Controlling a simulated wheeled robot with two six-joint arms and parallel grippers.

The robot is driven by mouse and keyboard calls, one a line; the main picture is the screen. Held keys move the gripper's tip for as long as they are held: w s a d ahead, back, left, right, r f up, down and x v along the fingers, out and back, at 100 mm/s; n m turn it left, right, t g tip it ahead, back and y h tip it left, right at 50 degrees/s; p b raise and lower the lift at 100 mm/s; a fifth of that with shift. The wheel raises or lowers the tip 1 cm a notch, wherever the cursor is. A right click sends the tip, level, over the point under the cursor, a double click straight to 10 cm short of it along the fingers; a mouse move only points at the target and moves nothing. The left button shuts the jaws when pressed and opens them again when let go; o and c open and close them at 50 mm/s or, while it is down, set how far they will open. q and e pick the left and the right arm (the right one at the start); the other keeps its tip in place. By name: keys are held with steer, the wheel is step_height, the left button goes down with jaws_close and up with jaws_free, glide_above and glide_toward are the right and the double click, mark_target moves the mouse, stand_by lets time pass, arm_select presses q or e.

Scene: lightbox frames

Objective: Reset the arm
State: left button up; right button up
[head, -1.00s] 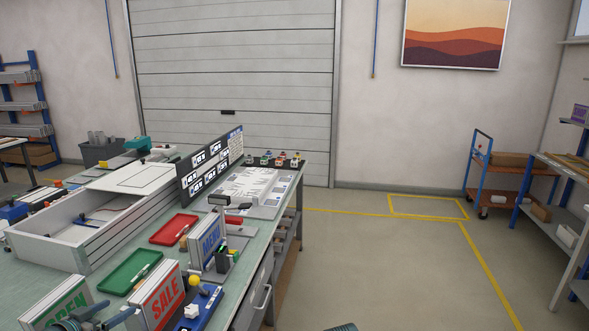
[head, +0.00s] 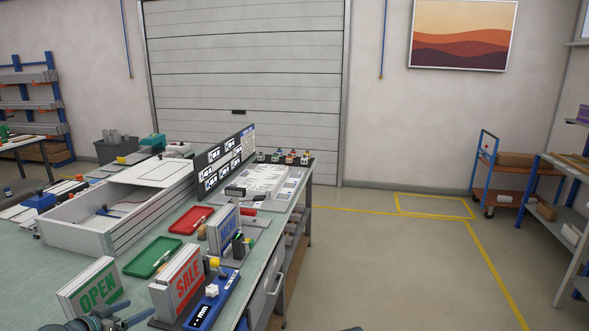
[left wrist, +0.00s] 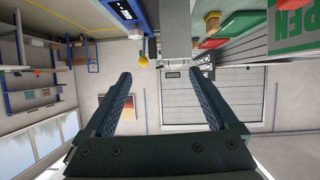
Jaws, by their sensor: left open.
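My left gripper (left wrist: 163,78) fills the lower part of the left wrist view. Its two dark, ridged fingers stand wide apart with nothing between them. The wrist picture is upside down, with the bench at the top and the roller door beyond the fingers.
The bench (head: 50,245) on the left carries the OPEN sign (head: 97,291), SALE sign (head: 187,283), green tray (head: 153,257), red tray (head: 191,220) and a grey open box (head: 120,235). Floor (head: 390,270) to its right is clear. A trolley (head: 515,172) and shelving stand farther right.

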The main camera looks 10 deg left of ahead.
arm_select(q)
steer(key=w+d+f+m+g+h, duration=0.15)
steer(key=d+f+g, duration=0.25)
steer(key=d, duration=0.8)
steer(key=w+d+f+m+g+h, duration=0.1)
steer(key=d+f+g+h, duration=0.2)
steer(key=d, duration=1)
steer(key=s+d+f+g+y, duration=0.2)
steer(key=s+d, duration=0.4)
steer(key=d, duration=0.3)
steer(key=s+d+f+g+y, duration=0.3)
steer(key=s+d+g+y, duration=0.1)
steer(key=d, duration=0.6)
steer(key=shift+s+d+f+y, duration=0.25)
steer(key=shift+s+y, duration=0.6)
steer(key=shift+s, duration=0.05)
